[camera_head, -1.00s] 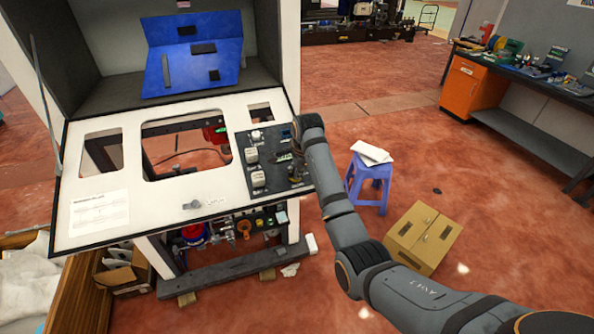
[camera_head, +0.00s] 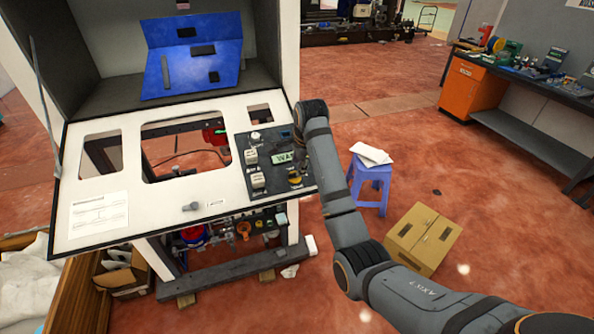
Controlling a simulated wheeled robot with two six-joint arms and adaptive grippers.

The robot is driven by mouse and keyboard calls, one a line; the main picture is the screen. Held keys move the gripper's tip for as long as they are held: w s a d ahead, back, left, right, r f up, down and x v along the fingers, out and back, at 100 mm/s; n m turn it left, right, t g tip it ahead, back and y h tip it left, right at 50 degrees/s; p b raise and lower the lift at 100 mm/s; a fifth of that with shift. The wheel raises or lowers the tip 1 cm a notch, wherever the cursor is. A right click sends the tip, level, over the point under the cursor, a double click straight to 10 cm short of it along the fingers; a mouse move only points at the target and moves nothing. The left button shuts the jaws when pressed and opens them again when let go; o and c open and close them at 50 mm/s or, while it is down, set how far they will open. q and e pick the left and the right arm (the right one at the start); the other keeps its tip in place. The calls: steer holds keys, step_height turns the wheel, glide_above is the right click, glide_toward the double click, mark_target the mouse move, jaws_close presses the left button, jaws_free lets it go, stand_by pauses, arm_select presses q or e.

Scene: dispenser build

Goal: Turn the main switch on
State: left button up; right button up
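A dark control panel (camera_head: 245,140) is set in the right part of the white machine front. A dark rotary knob with a yellow base (camera_head: 295,181), which looks like the main switch, is at the panel's lower right. Its exact turn position is too small to read. A small lit display (camera_head: 283,157) above it shows letters starting "WA", partly covered by my arm. My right gripper (camera_head: 300,166) points down over the panel's right edge, close above the knob. Its fingers are mostly hidden and dark, so contact and opening are unclear. My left gripper is not in view.
White block-like switches (camera_head: 257,181) sit on the panel's left side. A blue stool (camera_head: 370,184) with white sheets and a cardboard box (camera_head: 423,238) stand on the floor at right. A raised blue plate (camera_head: 193,55) is inside the cabinet behind the panel.

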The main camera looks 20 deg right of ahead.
steer(key=v, duration=0.7)
steer(key=shift+f, duration=0.1)
